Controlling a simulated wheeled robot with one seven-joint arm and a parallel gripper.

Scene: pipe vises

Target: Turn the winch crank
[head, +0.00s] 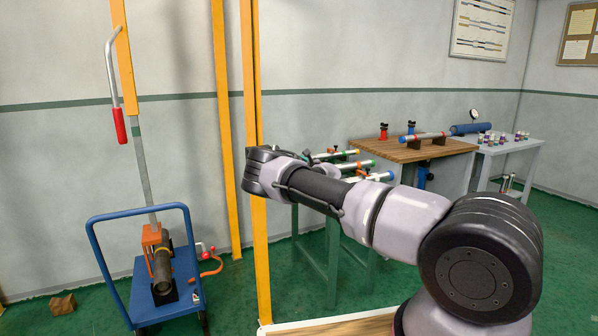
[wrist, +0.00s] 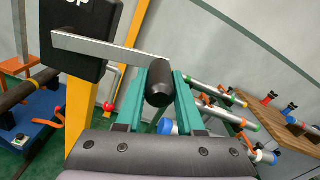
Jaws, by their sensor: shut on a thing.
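In the wrist view a black box (wrist: 75,35) with partly cut-off white lettering sits in front of a yellow post (wrist: 80,110). A flat grey crank arm (wrist: 100,47) runs right from it to a black cylindrical handle (wrist: 160,82). My gripper (wrist: 166,90) is shut on this handle, with a green finger on either side. In the head view my wrist is beside the yellow post (head: 262,270); the fingers, box and crank are hidden there.
A bent lever with a red grip (head: 120,126) is upper left. A green pipe rack (head: 310,250) and wooden bench (head: 395,153) stand behind my arm.

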